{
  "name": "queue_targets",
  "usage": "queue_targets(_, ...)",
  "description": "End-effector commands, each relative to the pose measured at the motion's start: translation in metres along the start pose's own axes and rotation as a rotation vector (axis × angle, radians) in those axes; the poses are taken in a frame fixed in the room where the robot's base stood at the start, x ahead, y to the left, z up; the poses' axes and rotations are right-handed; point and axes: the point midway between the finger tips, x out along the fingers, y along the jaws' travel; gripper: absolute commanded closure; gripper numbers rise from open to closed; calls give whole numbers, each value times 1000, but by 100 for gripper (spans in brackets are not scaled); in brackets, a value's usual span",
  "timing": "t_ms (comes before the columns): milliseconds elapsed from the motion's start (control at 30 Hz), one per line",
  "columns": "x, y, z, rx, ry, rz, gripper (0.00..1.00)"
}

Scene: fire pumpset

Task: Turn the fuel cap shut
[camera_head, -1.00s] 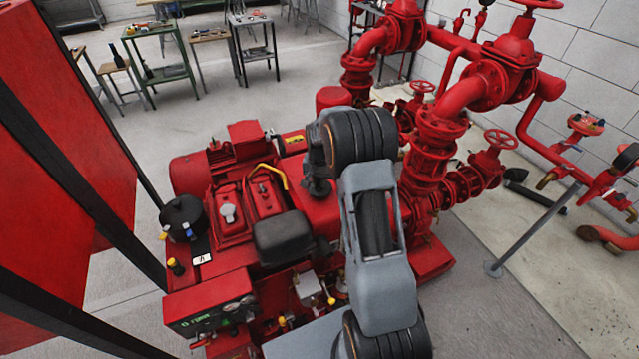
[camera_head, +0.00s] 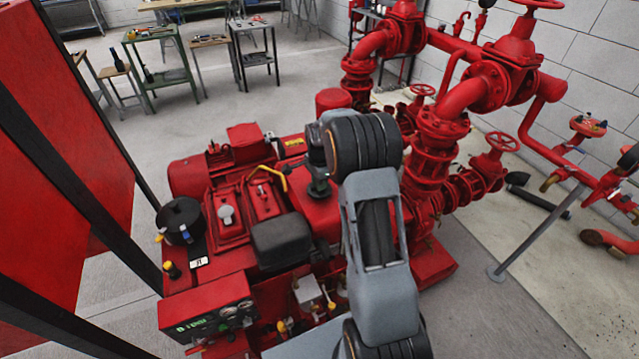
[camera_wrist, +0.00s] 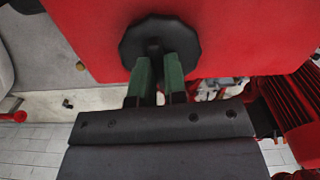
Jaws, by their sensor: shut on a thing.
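The fuel cap (camera_wrist: 133,42) is a round black knob with a scalloped rim, on a flat red surface at the top of the wrist view. My gripper (camera_wrist: 157,62) has green fingers, which are shut on the cap's raised middle grip. In the head view my gripper (camera_head: 319,186) points down onto the top of the red fuel tank (camera_head: 315,215), in the middle of the pumpset. The cap is mostly hidden there under my gripper; a dark round edge shows below it.
A black air filter box (camera_head: 281,239) and a yellow bent handle (camera_head: 284,176) lie left of my gripper. Red pipes and valves (camera_head: 428,150) stand close on the right. The control panel (camera_head: 212,312) is at the lower left. Open floor lies behind.

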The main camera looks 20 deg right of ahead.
Motion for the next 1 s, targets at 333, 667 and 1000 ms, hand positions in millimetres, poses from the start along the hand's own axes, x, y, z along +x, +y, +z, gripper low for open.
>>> queue_targets(333, -1, 0, -1, 104, 2, -3, 100)
queue_targets(667, -1, -1, -1, 118, 2, -3, 100)
queue_targets(1000, -1, 0, -1, 118, 1, -3, 72)
